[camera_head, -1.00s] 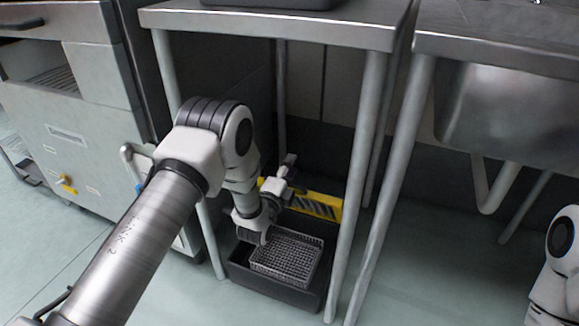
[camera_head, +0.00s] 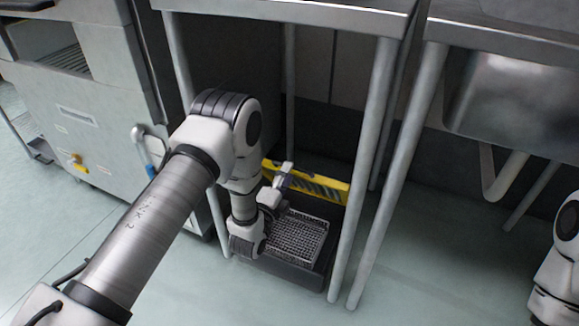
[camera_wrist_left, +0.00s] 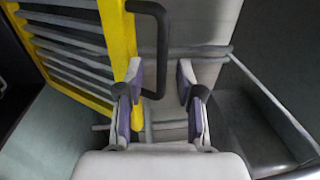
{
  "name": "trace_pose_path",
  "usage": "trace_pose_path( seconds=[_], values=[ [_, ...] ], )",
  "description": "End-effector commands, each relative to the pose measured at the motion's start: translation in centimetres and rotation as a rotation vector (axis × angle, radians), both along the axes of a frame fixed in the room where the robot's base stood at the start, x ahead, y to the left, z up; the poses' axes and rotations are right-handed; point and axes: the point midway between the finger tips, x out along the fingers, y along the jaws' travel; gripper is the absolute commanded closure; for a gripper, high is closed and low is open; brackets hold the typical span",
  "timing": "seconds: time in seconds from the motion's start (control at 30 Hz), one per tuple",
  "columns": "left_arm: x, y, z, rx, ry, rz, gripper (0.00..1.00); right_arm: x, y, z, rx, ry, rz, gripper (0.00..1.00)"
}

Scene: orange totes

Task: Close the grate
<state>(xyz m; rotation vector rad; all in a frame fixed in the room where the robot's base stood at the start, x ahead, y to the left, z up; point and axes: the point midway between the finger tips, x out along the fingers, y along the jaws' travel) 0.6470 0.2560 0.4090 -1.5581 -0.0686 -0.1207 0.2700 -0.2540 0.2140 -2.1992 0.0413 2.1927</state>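The grate is a yellow frame with grey slats (camera_head: 325,188), low behind the dark tub under the steel table. In the left wrist view its yellow frame (camera_wrist_left: 119,35) and slats fill the upper left, with a black bar handle (camera_wrist_left: 162,45) on its right edge. My left gripper (camera_head: 284,176) is beside the grate. In the wrist view its fingers (camera_wrist_left: 160,80) are apart, with the handle's bar showing between the fingertips; I cannot tell whether they touch it. My right gripper is out of view. Part of the grate is hidden by my left arm.
A dark tub (camera_head: 290,272) holding a wire mesh basket (camera_head: 297,238) stands on the floor just in front of the grate. Table legs (camera_head: 364,170) flank it. A cabinet (camera_head: 85,120) stands left, a sink (camera_head: 515,95) right.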

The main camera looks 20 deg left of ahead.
Motion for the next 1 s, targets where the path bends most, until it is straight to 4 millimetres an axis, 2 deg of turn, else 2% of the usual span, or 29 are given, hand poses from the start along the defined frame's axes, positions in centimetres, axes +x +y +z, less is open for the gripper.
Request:
trace_pose_path(
  seconds=[0.13,0.6,0.63,0.7,0.73,0.87,1.0],
  values=[
    [-0.8,0.0,-0.3,0.0,0.001,0.0,0.63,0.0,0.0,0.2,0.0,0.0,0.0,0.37],
    [-0.8,0.0,-0.3,0.0,0.0,0.001,0.63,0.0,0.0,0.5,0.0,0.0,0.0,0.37],
    [-0.8,0.0,-0.3,0.0,0.0,0.001,0.67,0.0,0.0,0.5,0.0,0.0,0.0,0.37],
    [-0.8,0.0,-0.3,-0.012,0.0,0.0,0.92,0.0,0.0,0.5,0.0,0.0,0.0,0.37],
    [-0.8,0.0,-0.3,-0.028,0.002,-0.002,1.0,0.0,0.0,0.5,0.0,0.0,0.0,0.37],
    [-0.7,0.0,-1.4,-0.219,0.061,-0.021,1.0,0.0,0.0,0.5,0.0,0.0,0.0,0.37],
    [-1.8,-0.1,-5.0,-0.633,0.262,-0.002,1.0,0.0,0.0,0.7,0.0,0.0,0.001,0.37]
  ],
)
